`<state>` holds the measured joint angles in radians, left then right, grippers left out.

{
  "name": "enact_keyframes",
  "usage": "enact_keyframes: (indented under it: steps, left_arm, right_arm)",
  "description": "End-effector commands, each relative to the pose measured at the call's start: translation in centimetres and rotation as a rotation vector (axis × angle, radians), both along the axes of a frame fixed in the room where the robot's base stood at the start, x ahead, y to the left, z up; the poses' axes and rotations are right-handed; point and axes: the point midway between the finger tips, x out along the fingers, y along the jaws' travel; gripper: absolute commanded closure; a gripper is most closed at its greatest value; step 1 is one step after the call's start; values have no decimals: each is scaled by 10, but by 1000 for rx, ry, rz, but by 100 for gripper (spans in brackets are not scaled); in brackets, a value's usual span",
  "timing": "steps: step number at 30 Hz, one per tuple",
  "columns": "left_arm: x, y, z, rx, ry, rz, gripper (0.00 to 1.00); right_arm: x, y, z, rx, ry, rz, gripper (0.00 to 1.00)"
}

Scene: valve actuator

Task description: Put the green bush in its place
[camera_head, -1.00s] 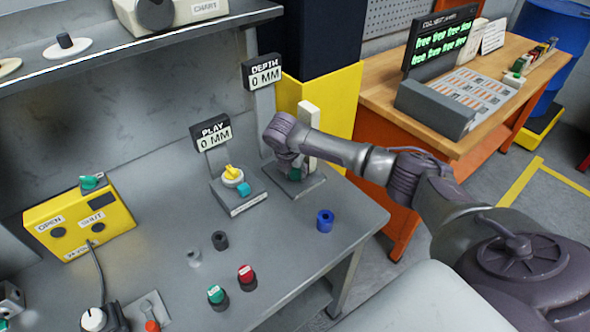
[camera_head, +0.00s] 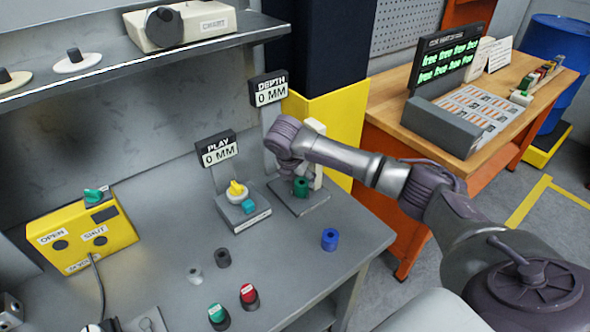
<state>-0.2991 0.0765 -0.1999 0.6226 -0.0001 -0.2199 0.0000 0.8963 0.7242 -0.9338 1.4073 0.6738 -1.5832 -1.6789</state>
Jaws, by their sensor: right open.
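A green bush (camera_head: 302,187) stands on the grey base (camera_head: 309,204) of the depth gauge, in front of its pale upright post. My right gripper (camera_head: 286,169) is just to the upper left of the green bush, beside the gauge. It is open. Its fingers are small and partly hidden by its own dark wrist, and nothing shows held in it. I cannot tell whether a finger touches the bush. The depth sign (camera_head: 270,91) reads 0 MM.
The play gauge (camera_head: 243,206) with a yellow knob stands to the left. A blue bush (camera_head: 330,239), a black bush (camera_head: 223,257) and a pale ring (camera_head: 194,273) stand on the bench. Green (camera_head: 217,314) and red (camera_head: 249,295) capped pieces are nearer. The shelf (camera_head: 130,48) overhangs the back.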

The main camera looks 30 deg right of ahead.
Motion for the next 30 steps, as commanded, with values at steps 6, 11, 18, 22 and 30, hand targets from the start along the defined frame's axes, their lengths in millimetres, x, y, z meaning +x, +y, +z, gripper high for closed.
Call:
enact_keyframes:
  steps: [6, 11, 18, 22, 30]
  left_arm:
    - [-1, 3, -7, 5, 2, -2, 60]
    - [-1, 3, -9, 5, 2, -2, 60]
    - [-2, 3, -9, 5, 3, -2, 60]
    - [-2, 3, -9, 5, 3, -2, 60]
    - [-2, 3, -9, 4, 4, -2, 60]
  right_arm:
    - [-10, 14, 41, 0, -3, 2, 31]
    - [-14, 21, 59, 0, -1, 0, 31]
    - [-16, 22, 66, 0, 0, -1, 31]
    - [-16, 23, 66, 0, 0, -1, 31]
    - [-16, 23, 66, -1, 1, 0, 31]
